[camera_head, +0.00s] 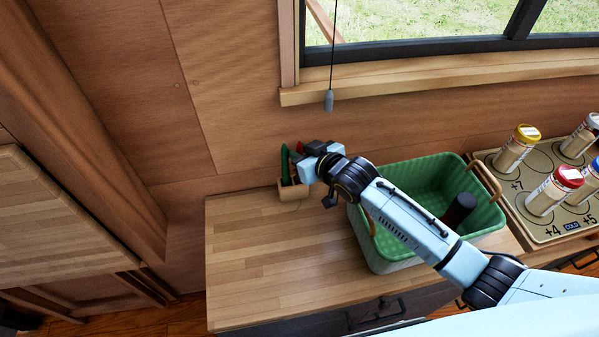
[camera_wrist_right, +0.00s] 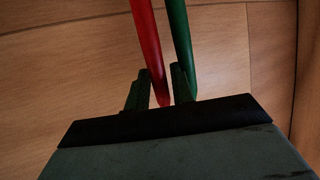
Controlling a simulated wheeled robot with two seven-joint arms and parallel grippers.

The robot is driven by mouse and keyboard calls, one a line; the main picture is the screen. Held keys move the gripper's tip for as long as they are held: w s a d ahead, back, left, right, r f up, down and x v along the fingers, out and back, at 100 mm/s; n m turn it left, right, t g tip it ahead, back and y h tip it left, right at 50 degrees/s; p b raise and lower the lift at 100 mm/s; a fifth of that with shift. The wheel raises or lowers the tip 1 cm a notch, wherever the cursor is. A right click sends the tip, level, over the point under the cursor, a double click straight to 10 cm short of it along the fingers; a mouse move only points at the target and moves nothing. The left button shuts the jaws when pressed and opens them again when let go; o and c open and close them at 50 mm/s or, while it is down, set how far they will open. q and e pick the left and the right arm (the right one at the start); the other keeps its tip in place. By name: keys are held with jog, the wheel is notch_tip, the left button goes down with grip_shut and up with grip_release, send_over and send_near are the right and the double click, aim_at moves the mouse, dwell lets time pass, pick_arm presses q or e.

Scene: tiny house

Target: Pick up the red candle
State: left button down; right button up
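The red candle (camera_wrist_right: 150,45) is a long slim taper in the right wrist view, running down between the two fingers of my right gripper (camera_wrist_right: 160,82). The fingers stand close on either side of it and look shut on it. A green candle (camera_wrist_right: 181,40) stands just beside it, past the right-hand finger. In the head view only a bit of the red candle (camera_head: 299,147) shows by my right gripper (camera_head: 299,168). The green candle (camera_head: 285,163) stands upright in a small wooden holder (camera_head: 293,192). The gripper hides most of the red candle there. My left gripper is not in view.
The holder stands at the back left of a wooden counter (camera_head: 255,245), against the wall. A green basket (camera_head: 385,245) with a dark object (camera_head: 459,208) is under my right arm. A tray (camera_head: 512,200) with several jars is at the right. The counter's front left is clear.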

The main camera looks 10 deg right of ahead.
jog(key=shift+c, duration=0.3)
grip_shut()
jog(key=shift+r, duration=0.1)
